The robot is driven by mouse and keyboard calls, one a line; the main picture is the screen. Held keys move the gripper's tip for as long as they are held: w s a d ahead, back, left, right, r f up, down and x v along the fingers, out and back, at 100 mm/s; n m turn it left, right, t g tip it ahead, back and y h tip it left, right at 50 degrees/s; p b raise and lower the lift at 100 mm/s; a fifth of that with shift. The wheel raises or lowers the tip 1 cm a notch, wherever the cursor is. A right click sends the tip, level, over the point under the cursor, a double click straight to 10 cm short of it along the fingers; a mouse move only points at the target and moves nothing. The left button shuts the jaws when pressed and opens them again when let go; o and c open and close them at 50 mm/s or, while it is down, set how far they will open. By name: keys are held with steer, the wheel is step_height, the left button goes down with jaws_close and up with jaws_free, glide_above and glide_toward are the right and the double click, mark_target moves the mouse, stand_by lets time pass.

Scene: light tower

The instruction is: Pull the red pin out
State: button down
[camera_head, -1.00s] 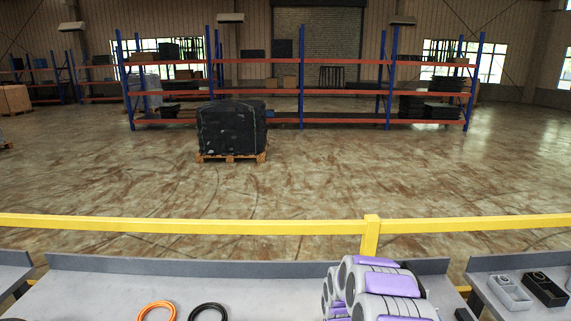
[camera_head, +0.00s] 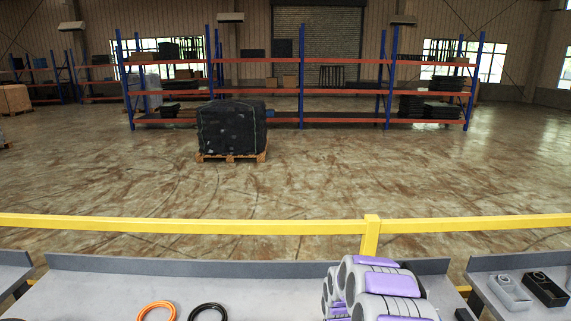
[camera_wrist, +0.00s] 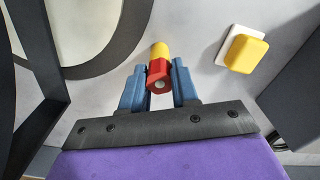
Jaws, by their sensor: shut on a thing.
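In the wrist view, the red pin (camera_wrist: 159,70) sits between the two blue fingers of my gripper (camera_wrist: 158,74). The fingers are shut on it. A round pale spot shows on its near end. A yellow piece (camera_wrist: 159,50) shows directly behind the red part, in line with it. I cannot tell whether the pin is still inside the yellow piece. The head view does not show the pin or the fingers; only my grey and purple arm is there, at the bottom right of centre.
A yellow block on a white base (camera_wrist: 245,53) stands to the right in the wrist view. Orange (camera_head: 156,312) and black (camera_head: 208,312) rings lie on the grey table (camera_head: 265,295). Small grey and black boxes (camera_head: 545,289) sit on the right table. A yellow rail (camera_head: 200,224) runs behind.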

steer(key=shift+w+r, duration=0.15)
steer(key=shift+r, duration=0.1)
steer(key=shift+r, duration=0.15)
steer(key=shift+r+p, duration=1.1)
steer(key=shift+r, duration=2.5)
